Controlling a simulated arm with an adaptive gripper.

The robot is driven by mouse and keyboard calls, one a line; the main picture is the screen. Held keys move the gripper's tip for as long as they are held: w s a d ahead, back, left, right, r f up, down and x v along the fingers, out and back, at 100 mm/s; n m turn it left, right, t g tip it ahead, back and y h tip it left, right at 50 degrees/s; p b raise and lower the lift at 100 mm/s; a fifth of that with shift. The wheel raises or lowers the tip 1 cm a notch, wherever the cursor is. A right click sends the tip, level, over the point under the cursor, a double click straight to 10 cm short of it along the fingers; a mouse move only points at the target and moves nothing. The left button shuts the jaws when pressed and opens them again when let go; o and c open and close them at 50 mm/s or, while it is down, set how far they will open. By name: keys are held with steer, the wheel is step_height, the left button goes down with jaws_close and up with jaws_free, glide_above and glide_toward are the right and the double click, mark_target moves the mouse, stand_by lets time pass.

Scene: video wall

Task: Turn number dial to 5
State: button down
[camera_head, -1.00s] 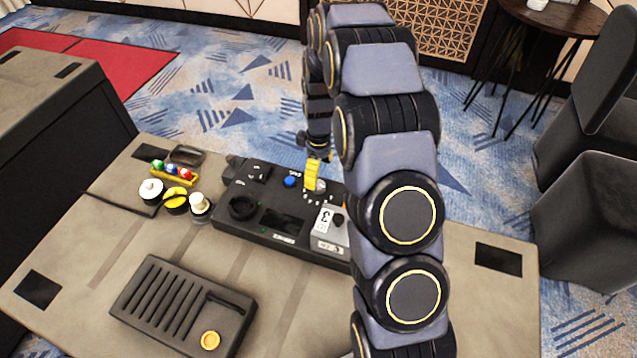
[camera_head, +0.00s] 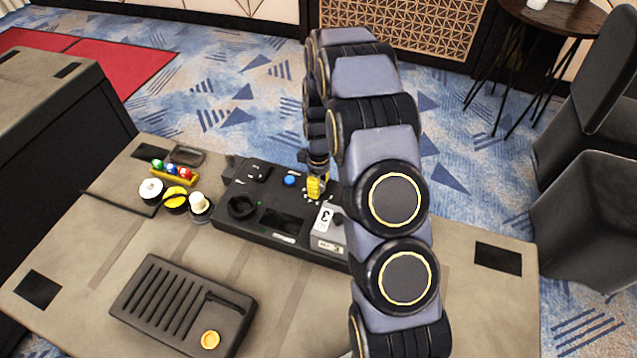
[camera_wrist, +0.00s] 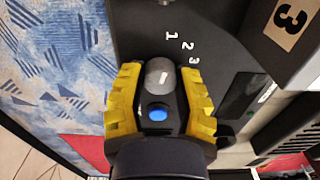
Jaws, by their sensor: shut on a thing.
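The number dial (camera_wrist: 159,73) is a round grey knob with a short white mark, on the black control panel (camera_head: 232,218). White digits 1, 2 and 3 are printed beside it in the wrist view. The mark tilts toward the side of 1 and 2; which digit it meets I cannot tell, and no 5 is readable. My gripper (camera_wrist: 161,76) has its yellow fingers on both sides of the dial and is shut on it. In the head view my gripper (camera_head: 316,188) covers most of the dial.
A blue button (camera_wrist: 158,114) sits close to the dial, between my fingers. A grey box marked 3 (camera_head: 327,222) stands on the panel, right of my gripper. White and yellow knobs (camera_head: 175,197) and a slotted black tray (camera_head: 180,305) lie on the table.

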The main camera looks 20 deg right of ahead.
steer(key=shift+f+m, duration=0.1)
steer(key=shift+m, duration=0.3)
steer(key=m, duration=0.4)
steer(key=shift+m, duration=0.4)
steer(key=m, duration=1.2)
steer(key=shift+m, duration=0.3)
steer(key=m, duration=0.5)
steer(key=shift+m, duration=0.4)
steer(key=c, duration=0.7)
jaws_free()
steer(key=shift+o, duration=0.2)
